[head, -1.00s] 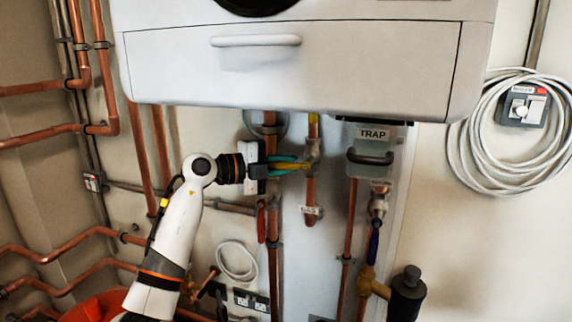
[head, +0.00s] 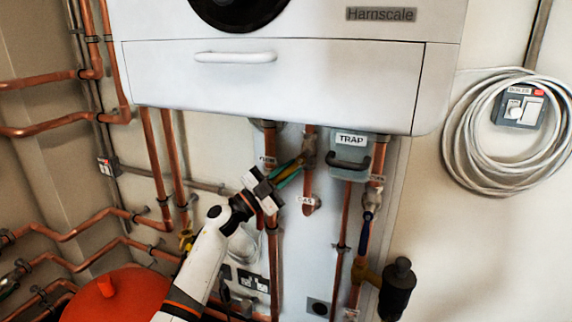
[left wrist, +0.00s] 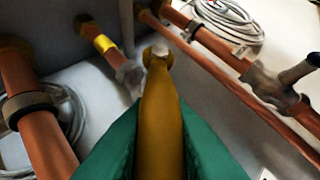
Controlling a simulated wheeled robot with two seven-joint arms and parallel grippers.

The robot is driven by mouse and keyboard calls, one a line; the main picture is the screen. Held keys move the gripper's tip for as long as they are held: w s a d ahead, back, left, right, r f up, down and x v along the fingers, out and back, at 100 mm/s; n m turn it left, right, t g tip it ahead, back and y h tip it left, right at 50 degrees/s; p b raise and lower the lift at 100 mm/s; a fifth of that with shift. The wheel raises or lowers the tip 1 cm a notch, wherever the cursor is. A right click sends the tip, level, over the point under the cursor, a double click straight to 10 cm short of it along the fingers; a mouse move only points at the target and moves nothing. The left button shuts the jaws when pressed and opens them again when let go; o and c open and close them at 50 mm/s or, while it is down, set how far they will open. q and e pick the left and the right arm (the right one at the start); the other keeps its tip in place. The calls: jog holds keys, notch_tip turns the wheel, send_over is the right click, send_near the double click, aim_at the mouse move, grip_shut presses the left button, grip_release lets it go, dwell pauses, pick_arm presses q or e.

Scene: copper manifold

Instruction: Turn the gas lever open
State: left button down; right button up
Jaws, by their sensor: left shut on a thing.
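The gas lever (left wrist: 160,115) is a long ochre-yellow handle that runs between my green fingers in the left wrist view, up to a round pivot (left wrist: 157,55). My left gripper (head: 287,172) is shut on this lever. In the head view the lever is mostly hidden by the fingers and slopes down to the left from the gas valve (head: 309,150). The valve sits on a copper pipe above a GAS label (head: 307,200). My right gripper is not in view.
The white boiler casing (head: 270,85) hangs just above the valve. The grey TRAP box (head: 350,158) is to its right. A blue-handled valve (head: 365,232) and copper pipes are close by. An orange-red vessel (head: 115,300) stands at lower left.

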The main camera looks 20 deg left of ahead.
pick_arm(q)
jog(key=n+t, duration=0.2)
jog(key=shift+d+f+n+y, duration=0.3)
jog(key=shift+d+f+y, duration=0.1)
jog(key=n+t, duration=0.1)
jog(key=n+t+y, duration=0.1)
jog(key=n, duration=0.1)
jog(key=shift+d+f+b, duration=0.15)
jog(key=shift+d+b, duration=0.2)
jog(key=n+t+y, duration=0.1)
jog(key=n, duration=0.1)
jog(key=d+n+t+y, duration=0.1)
jog(key=n+y, duration=0.1)
jog(key=shift+f+n+t+y+b, duration=0.15)
jog(key=shift+n+t+y+b, duration=0.15)
jog(key=shift+t+b, duration=0.1)
jog(key=shift+d+n+t+y+b, duration=0.2)
jog(key=shift+n+t+y, duration=0.35)
jog(key=shift+n+y, duration=0.85)
jog(key=shift+d+n+t+y+b, duration=0.1)
jog(key=shift+d+n+t+y, duration=0.35)
jog(key=shift+n+y, duration=0.9)
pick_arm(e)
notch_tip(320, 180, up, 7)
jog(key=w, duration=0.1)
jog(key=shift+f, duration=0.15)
pick_arm(q)
jog(key=shift+a+n, duration=0.15)
jog(key=shift+n, duration=0.1)
